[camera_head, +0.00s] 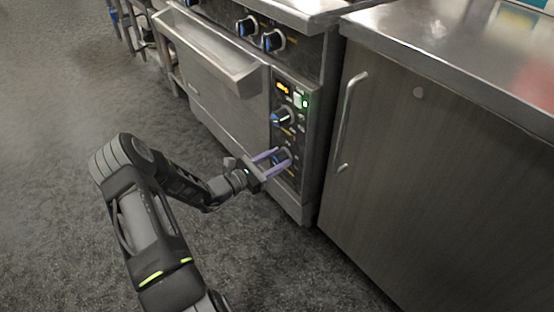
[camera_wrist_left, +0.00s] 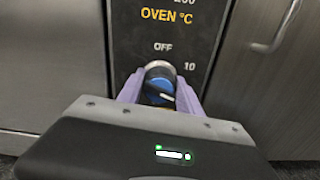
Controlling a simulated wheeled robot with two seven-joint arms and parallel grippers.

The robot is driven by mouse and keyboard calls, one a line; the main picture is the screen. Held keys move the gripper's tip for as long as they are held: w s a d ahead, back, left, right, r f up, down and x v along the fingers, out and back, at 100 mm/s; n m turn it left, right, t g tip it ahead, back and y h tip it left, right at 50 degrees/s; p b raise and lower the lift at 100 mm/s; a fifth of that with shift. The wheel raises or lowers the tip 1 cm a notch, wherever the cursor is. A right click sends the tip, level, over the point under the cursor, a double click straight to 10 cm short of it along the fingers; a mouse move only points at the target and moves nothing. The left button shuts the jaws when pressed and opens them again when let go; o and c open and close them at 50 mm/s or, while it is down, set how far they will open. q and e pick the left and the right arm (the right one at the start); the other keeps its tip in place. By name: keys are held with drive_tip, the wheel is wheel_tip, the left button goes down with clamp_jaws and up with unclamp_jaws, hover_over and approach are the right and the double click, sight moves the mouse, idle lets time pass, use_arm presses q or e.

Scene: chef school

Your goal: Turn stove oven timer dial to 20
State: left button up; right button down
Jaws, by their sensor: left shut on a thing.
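The stove oven (camera_head: 222,95) stands in the middle of the head view, with a narrow control panel (camera_head: 291,122) at its right side. The timer dial, a round knob with a blue and black face (camera_wrist_left: 158,91), shows in the left wrist view below the labels "OFF" and "10"; the label 20 is hidden. My left gripper (camera_head: 280,160) has purple fingers, one on each side of this lower dial, and is shut on it. A white mark on the dial face points toward the lower right in the wrist view. My right gripper is not in view.
More knobs (camera_head: 273,40) line the stove's upper front. A cabinet with a long handle (camera_head: 348,115) stands close on the right. Open floor (camera_head: 60,130) lies on the left.

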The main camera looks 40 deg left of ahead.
sight(274, 161)
use_arm(q)
drive_tip(key=c, duration=0.7)
drive_tip(key=shift+r+m+p, duration=0.15)
drive_tip(key=shift+m+p, duration=0.15)
drive_tip(key=shift+p, duration=0.1)
drive_tip(key=shift+m, duration=0.6)
drive_tip(key=o, duration=1.4)
drive_tip(key=shift+c, duration=0.2)
drive_tip(key=p+v, duration=0.2)
drive_tip(key=v, duration=0.5)
drive_tip(key=shift+s, duration=0.1)
drive_tip(key=shift+s+a, duration=0.1)
drive_tip(key=shift+s, duration=0.2)
